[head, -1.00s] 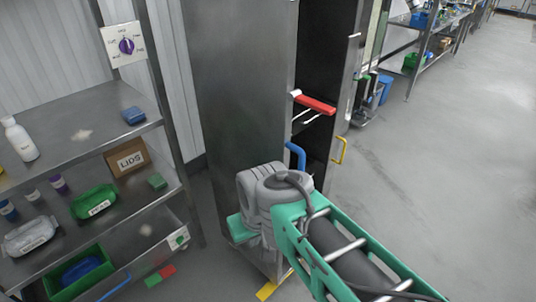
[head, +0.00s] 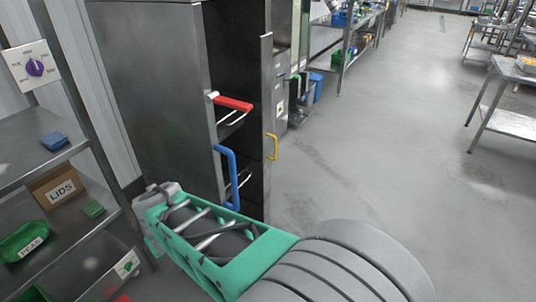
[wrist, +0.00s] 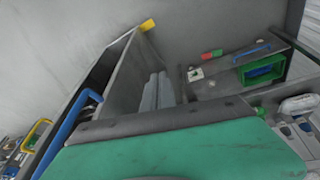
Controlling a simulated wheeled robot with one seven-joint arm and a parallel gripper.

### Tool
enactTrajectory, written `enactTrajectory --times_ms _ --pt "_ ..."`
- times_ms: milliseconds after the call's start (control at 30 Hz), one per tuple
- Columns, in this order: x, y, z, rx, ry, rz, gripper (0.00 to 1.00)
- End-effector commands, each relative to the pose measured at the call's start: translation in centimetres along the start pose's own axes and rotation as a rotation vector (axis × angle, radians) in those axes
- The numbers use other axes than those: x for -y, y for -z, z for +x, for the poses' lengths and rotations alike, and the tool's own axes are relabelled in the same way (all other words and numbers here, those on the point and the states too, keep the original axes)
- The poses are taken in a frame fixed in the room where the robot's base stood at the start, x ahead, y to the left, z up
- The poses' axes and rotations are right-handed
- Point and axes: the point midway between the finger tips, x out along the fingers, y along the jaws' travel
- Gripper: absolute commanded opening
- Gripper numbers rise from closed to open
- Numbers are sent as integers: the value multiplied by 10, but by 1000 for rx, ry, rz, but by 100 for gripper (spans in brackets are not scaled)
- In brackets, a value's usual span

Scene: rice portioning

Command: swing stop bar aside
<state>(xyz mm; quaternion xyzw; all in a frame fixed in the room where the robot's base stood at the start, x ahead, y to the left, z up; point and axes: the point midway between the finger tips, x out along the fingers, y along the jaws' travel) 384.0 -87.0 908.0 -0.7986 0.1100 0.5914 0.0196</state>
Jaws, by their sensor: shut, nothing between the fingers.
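The stop bar seems to be the red bar (head: 233,104) with a white end, set across the open front of the tall steel cabinet (head: 160,90) in the head view. A blue handle (head: 228,175) stands below it on the cabinet's near edge, and a yellow handle (head: 272,147) is on the right side. My gripper shows in the wrist view as two grey fingers (wrist: 157,92) lying together, shut and empty, beside the cabinet's side. In the head view my arm hides its fingertips, low and left of the red bar and apart from it. The blue handle also shows in the wrist view (wrist: 68,130).
A steel shelf (head: 25,125) with a LIDS box (head: 57,188), a green PEAS tub (head: 25,240) and a dial plate (head: 33,68) stands close on the left. Open grey floor (head: 390,130) lies to the right. A steel table (head: 510,120) stands at far right.

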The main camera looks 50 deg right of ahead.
Motion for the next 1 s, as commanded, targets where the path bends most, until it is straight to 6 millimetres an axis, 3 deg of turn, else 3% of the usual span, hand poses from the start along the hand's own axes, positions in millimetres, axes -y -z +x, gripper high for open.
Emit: enactTrajectory --times_ms 33,67,100,167,200,300,400,500,600,1000 --pt "-43 -6 51 27 -83 73 0" --pt "-72 -8 75 32 -140 107 0" --pt "-113 -14 104 35 -225 143 0" --pt "-179 -25 140 26 -374 158 0" --pt "-226 -28 155 0 -496 130 0" --pt "-310 -6 145 -107 -783 -60 0" --pt "-350 26 118 -190 -1011 -288 0" --pt "-365 52 93 -235 -1181 -492 0" --pt "-367 69 78 -258 -1281 -622 0" --pt "-367 77 70 -270 -1319 -673 0"
